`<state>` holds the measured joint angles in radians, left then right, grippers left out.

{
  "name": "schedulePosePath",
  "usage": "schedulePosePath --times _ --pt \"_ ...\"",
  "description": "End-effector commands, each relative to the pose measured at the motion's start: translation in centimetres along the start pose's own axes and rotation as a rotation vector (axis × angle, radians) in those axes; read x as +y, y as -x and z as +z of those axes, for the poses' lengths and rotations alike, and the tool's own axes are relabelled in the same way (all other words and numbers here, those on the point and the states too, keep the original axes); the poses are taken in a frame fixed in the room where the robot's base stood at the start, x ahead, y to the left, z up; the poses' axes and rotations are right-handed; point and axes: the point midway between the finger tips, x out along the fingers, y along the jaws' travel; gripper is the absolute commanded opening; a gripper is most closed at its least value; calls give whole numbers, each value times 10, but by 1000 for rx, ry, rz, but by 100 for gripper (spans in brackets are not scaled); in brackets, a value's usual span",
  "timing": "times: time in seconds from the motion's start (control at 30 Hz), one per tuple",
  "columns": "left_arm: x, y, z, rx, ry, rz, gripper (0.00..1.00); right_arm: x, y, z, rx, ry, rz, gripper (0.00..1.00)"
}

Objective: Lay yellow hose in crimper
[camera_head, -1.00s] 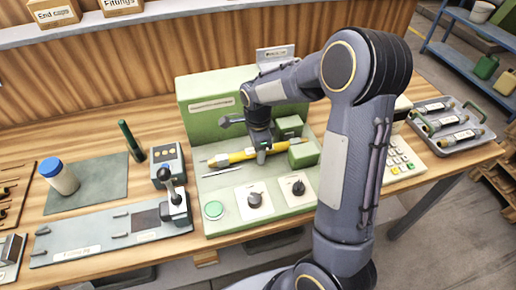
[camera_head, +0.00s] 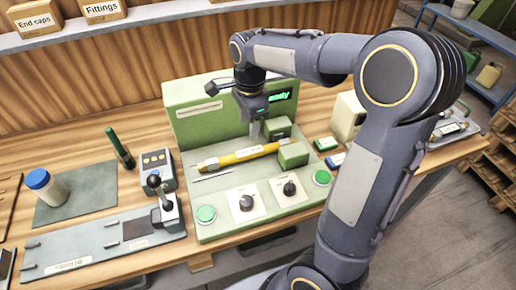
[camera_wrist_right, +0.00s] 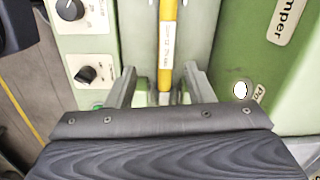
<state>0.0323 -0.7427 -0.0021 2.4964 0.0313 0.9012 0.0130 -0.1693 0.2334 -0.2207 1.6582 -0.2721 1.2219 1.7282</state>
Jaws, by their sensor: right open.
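The yellow hose (camera_head: 240,156) lies lengthwise in the bed of the green crimper (camera_head: 190,128), its right end by the green blocks. It also shows in the right wrist view (camera_wrist_right: 168,45), running between the finger lines. My right gripper (camera_head: 256,130) is above the hose, pointing down, apart from it. In the right wrist view the gripper (camera_wrist_right: 160,80) has its two fingers spread, with nothing pinched between them. My left gripper is in neither view.
On the crimper's front are two black knobs (camera_head: 246,202) and green buttons (camera_head: 206,214). To the left stand a lever fixture (camera_head: 166,208), a green tube (camera_head: 121,144) and a blue-capped bottle (camera_head: 48,187).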

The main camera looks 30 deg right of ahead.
Motion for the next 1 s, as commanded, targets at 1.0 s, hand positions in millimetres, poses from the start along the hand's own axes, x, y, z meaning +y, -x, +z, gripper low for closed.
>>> schedulePosePath --times 1.0 --pt "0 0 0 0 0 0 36 212 2 47 59 1505 -605 48"
